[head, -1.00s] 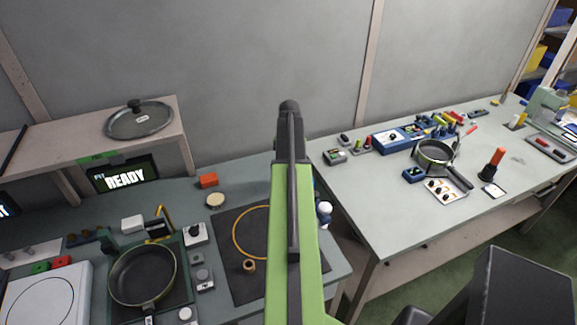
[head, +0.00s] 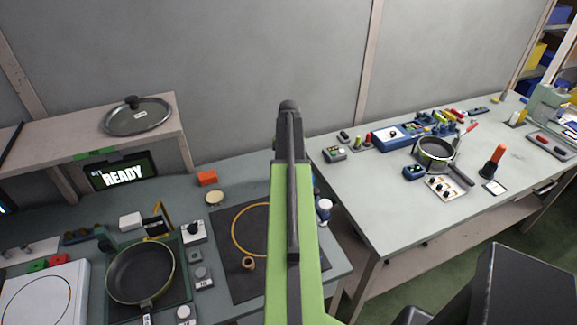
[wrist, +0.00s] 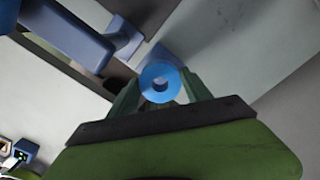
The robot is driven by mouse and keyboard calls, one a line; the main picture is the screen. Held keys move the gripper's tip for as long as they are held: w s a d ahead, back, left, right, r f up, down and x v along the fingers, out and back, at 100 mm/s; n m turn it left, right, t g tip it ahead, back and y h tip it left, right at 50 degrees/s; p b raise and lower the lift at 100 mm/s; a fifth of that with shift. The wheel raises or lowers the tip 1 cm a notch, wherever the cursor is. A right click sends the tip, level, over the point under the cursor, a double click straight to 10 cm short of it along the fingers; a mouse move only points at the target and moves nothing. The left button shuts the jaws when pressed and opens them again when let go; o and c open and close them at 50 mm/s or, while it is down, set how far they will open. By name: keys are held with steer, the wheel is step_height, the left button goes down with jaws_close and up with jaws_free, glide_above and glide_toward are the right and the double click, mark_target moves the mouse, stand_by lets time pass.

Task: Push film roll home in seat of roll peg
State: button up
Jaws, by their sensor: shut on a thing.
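A blue ring-shaped roll (wrist: 160,72), which looks like the film roll, sits between the fingers of my gripper (wrist: 160,85) in the wrist view. My gripper is shut on it. A blue-grey bracket (wrist: 122,38) is just beyond the roll at the upper left. I cannot tell whether it bears the roll peg, nor whether the roll is on a peg. In the head view my own arm hides the gripper and the roll.
In the head view, a dark mat (head: 225,285) with an orange ring (head: 236,238) and a small tan roll (head: 248,263) lies left of my arm. A pan (head: 141,273) is farther left. The right bench (head: 390,215) holds another pan (head: 434,149) and several small devices.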

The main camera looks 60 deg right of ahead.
steer(key=shift+f+b, duration=2.4)
steer(key=o, duration=1.3)
steer(key=shift+c, duration=0.2)
steer(key=shift+r, duration=0.15)
step_height(320, 180, up, 17)
steer(key=p, duration=1.7)
steer(key=shift+r+p, duration=0.15)
steer(key=shift+p, duration=0.15)
